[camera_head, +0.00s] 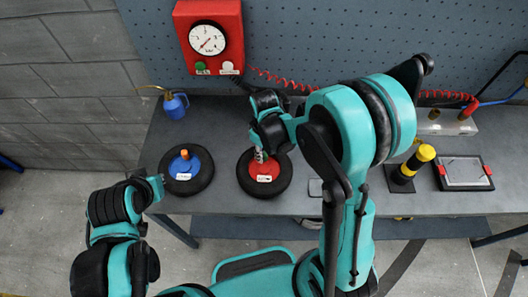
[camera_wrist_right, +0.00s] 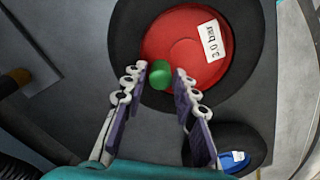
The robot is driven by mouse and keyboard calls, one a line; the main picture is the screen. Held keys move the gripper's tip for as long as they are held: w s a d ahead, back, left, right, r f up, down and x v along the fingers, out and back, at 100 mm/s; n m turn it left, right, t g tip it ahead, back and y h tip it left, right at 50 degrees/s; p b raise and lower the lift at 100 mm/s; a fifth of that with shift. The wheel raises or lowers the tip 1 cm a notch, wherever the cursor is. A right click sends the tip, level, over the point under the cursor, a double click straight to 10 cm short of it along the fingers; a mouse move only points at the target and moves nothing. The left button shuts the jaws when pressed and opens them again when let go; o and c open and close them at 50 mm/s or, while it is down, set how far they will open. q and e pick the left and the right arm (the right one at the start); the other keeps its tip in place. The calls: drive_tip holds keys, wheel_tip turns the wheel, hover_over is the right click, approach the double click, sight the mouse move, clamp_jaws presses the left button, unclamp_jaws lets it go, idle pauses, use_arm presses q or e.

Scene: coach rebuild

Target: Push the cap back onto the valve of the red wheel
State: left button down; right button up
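The red wheel (camera_head: 258,187), a black tyre with a red hub, lies flat on the bench below my right gripper (camera_head: 262,155). In the right wrist view its red hub (camera_wrist_right: 195,45) carries a white "3.0 bar" label. A green cap-like cylinder (camera_wrist_right: 160,75) shows between the fingertips of my right gripper (camera_wrist_right: 163,72). A narrow gap shows beside it, so the fingers look open around it. Whether it sits on the valve is hidden. My left gripper (camera_head: 155,188) is at the bench's front left, away from the wheel; its finger opening is unclear.
A blue wheel (camera_head: 203,165) with an orange cap (camera_head: 185,154) lies left of the red one. A blue oil can (camera_head: 175,106) stands behind it. A yellow-black post (camera_head: 415,163) and a framed tablet (camera_head: 463,172) are at right. A red gauge box (camera_head: 208,40) hangs behind.

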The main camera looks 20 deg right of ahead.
drive_tip(key=shift+o, duration=0.3)
wheel_tip(320, 180, up, 12)
drive_tip(key=s+d+f+m+t+b, duration=0.2)
drive_tip(key=s+m+t+b, duration=0.1)
drive_tip(key=s+b, duration=0.1)
drive_tip(key=s+d+f+m+t+b, duration=0.2)
drive_tip(key=s+d+m+t+b, duration=0.1)
drive_tip(key=s+m+t+b, duration=0.1)
drive_tip(key=shift+s+f+b, duration=0.35)
drive_tip(key=shift+s+b, duration=0.35)
drive_tip(key=shift+s, duration=0.55)
idle(0.4)
